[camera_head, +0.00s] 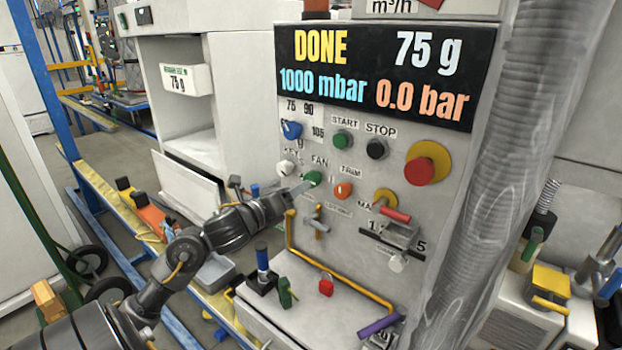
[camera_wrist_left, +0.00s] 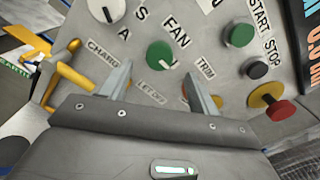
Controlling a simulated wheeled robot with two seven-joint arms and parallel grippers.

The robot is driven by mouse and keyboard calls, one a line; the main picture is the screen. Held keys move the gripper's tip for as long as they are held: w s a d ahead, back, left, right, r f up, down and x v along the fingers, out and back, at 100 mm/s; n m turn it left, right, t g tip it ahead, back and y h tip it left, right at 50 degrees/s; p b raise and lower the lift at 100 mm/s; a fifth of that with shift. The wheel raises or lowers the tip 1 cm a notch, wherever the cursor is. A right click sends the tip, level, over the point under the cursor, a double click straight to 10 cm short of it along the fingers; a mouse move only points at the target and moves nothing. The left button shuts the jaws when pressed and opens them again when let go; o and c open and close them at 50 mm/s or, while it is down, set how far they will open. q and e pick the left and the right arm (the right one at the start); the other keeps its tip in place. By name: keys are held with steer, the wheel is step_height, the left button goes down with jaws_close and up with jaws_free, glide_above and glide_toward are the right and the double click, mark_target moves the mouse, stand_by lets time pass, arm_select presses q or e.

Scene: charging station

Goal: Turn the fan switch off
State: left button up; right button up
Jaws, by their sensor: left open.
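The fan switch is a green knob (camera_head: 312,178) under the FAN label on the grey control panel (camera_head: 450,190). In the left wrist view the green fan knob (camera_wrist_left: 160,54) has a white mark at its lower right. My left gripper (camera_head: 298,187) reaches in from the left, with its tip close to the fan knob. In the left wrist view the two fingers of my left gripper (camera_wrist_left: 160,88) are apart, with nothing between their tips. The knob shows just beyond them; I cannot tell if a finger touches it. My right gripper is not in view.
Close by are an orange knob (camera_head: 343,190), a white key knob (camera_head: 286,168), a blue knob (camera_head: 292,130), a green START button (camera_head: 342,140) and a red stop button (camera_head: 419,171). A yellow rail (camera_head: 330,268) runs below. A thick grey hose (camera_head: 520,130) stands at the right.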

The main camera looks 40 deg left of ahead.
mark_target(311, 179)
arm_select(q)
steer(key=w+p, duration=0.1)
steer(key=w, duration=0.7)
steer(key=shift+a, duration=0.1)
steer(key=c, duration=1)
steer(key=shift+o, duration=0.2)
